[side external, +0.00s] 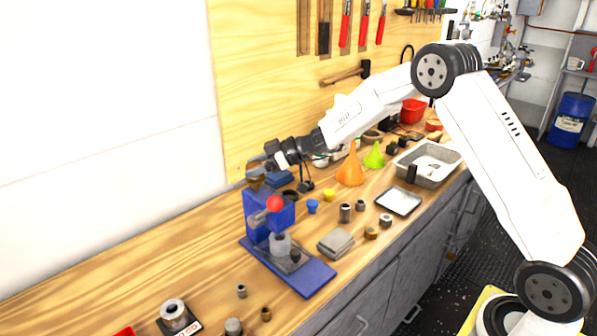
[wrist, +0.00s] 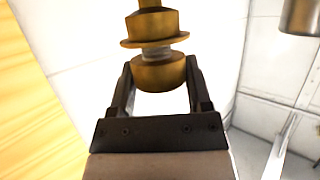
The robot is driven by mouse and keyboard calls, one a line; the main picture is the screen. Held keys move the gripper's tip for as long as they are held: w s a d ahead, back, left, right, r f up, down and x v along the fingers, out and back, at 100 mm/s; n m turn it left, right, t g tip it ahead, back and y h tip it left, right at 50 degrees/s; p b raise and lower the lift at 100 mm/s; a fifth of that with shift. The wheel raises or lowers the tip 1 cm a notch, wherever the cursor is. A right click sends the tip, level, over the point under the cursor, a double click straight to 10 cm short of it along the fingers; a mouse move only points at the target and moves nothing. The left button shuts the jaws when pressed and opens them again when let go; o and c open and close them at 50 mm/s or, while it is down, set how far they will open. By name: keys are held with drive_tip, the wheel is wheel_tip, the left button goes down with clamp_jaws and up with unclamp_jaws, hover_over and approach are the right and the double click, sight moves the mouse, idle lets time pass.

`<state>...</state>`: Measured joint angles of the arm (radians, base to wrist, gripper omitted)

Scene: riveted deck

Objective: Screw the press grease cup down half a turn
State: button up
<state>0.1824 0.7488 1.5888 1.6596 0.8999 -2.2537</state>
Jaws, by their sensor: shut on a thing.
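The brass press grease cup (wrist: 158,74) shows in the wrist view between my gripper's two dark fingers (wrist: 159,88). My gripper is shut on its rounded brass part. A short grey threaded stretch shows between this part and a brass flange with a stepped brass body. In the side view the blue press (side external: 258,212) stands on the bench with a red ball knob (side external: 274,203) at its front. My gripper (side external: 257,165) is at the top of the press, at the small brass cup (side external: 256,182). The exact finger contact is too small to tell there.
An orange funnel (side external: 350,170), a green funnel (side external: 374,157), a grey tray (side external: 428,163) and small metal parts stand right of the press. A wooden tool board (side external: 280,70) rises behind. The bench's left stretch (side external: 110,260) is mostly clear.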

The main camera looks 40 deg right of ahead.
drive_tip(key=shift+a+r+m+t+h, duration=0.1)
drive_tip(key=shift+r+m+t+h, duration=0.05)
drive_tip(key=shift+m+t+h, duration=0.85)
drive_tip(key=shift+m+h, duration=0.4)
drive_tip(key=shift+m, duration=0.1)
drive_tip(key=o, duration=1.3)
drive_tip(key=shift+s+d, duration=0.25)
drive_tip(key=shift+s, duration=0.05)
drive_tip(key=shift+v, duration=3.55)
